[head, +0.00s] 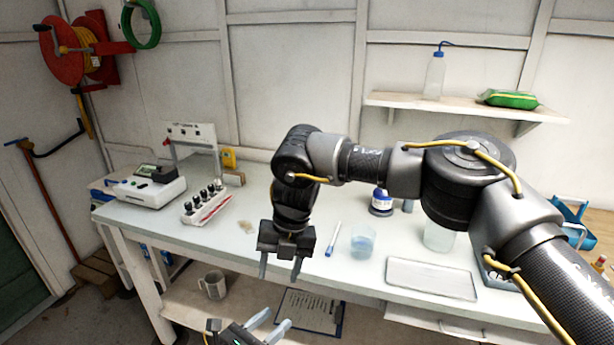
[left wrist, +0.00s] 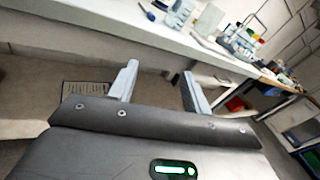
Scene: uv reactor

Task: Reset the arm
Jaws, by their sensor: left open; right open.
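My right arm reaches in from the right in the head view, across the front of the workbench. Its gripper (head: 282,266) points down near the bench's front edge, its fingers apart with nothing between them. My left gripper (head: 268,327) is low at the bottom edge of the head view, in front of the bench. In the left wrist view its two fingers (left wrist: 158,88) are spread and empty, with the floor and bench edge beyond. Most of my left arm is out of view.
The workbench (head: 262,213) holds a white device (head: 148,188), a rack of dark-capped vials (head: 206,203), a beaker (head: 362,241), a pen (head: 333,239) and a white tray (head: 431,279). A mug (head: 213,284) and a clipboard (head: 310,311) are on the lower shelf. A wall shelf (head: 460,106) is above.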

